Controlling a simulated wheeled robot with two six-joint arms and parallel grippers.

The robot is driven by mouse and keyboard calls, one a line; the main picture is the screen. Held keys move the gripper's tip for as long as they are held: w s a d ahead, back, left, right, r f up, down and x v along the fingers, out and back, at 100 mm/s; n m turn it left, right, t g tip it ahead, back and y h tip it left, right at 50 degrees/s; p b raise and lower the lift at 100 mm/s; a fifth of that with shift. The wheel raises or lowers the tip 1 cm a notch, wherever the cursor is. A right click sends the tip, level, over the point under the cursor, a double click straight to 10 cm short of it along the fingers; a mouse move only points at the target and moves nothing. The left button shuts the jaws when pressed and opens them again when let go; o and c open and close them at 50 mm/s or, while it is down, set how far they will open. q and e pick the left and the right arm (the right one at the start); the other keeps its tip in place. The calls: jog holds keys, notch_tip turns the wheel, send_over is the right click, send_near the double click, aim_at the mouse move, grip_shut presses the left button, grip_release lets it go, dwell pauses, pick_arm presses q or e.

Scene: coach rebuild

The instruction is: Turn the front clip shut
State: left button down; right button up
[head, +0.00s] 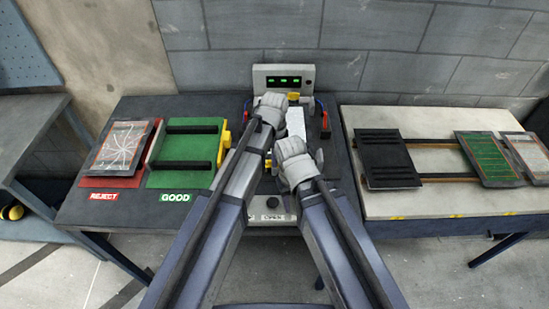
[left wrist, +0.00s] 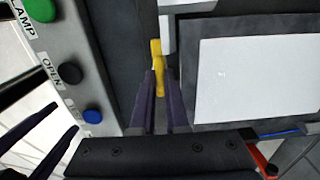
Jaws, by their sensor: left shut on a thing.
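The front clip (left wrist: 158,68) is a small yellow lever between the button panel and the white plate in the left wrist view. A little of its yellow (head: 268,161) shows in the head view beside my left forearm. My left gripper (left wrist: 163,84) is shut on the clip, a finger on each side. The white plate (left wrist: 257,80) lies flat in a dark frame; part of it shows in the head view (head: 296,123). My right gripper (left wrist: 50,136) seems open and empty over the panel's near side; my wrist hides it in the head view.
The button panel (left wrist: 90,75) has green, black and blue buttons. A grey box with green displays (head: 284,80) stands behind. Left are a red tray (head: 108,182) with a cracked panel and a green tray (head: 187,147). Right are black rails (head: 387,158) and panels (head: 488,157).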

dwell(0.4)
pick_arm(q)
jog(key=n, duration=1.4)
jog(key=shift+s+n, duration=0.1)
jog(key=shift+n, duration=1.8)
jog(key=c, duration=0.9)
grip_release()
